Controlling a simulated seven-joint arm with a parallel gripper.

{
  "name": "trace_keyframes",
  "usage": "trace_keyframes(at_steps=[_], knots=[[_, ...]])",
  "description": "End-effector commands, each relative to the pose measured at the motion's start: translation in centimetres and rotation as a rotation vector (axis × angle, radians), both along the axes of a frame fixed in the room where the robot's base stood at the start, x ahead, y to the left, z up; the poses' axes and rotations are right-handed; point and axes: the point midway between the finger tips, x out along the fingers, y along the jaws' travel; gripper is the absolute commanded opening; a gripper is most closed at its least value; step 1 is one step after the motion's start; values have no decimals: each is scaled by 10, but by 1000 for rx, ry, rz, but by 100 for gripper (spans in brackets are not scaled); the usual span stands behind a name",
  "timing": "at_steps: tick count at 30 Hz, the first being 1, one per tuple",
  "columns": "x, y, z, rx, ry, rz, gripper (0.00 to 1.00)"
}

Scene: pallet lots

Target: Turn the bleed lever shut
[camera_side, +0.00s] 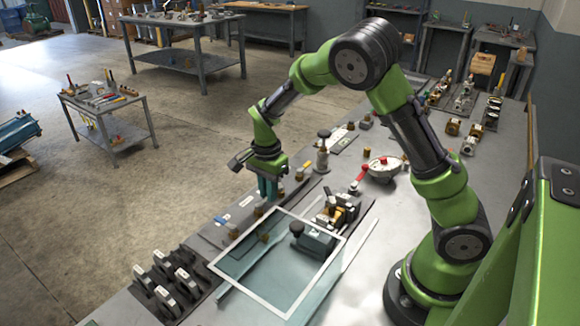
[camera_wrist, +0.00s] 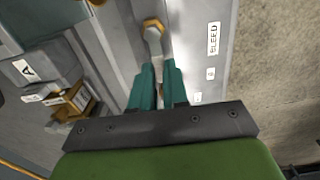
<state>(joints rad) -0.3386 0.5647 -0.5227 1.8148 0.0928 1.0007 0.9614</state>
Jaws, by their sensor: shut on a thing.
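The bleed lever (camera_wrist: 155,45) shows in the wrist view as a grey bar with an orange hex-shaped end, beside a white label reading BLEED (camera_wrist: 213,38). My gripper (camera_wrist: 158,78) has its two teal fingers closed around the near part of the lever, which hides that part. In the side view my gripper (camera_side: 268,188) points down at the far left edge of the bench. The lever itself is hard to make out there, so I cannot tell its angle from that view.
A fixture with brass parts (camera_side: 340,212) and a dark knob stands to the right of my gripper. Several dark upright clamps (camera_side: 165,282) stand at the near left. A white outlined rectangle (camera_side: 280,305) lies in front.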

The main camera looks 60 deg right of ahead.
Motion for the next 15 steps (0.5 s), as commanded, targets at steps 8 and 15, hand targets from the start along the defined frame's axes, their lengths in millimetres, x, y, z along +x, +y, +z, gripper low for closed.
trace_keyframes(at_steps=[8, 15], knots=[[0, 0, 1, 2, 1, -6, 30], [0, 0, 0, 1, 1, -3, 40]])
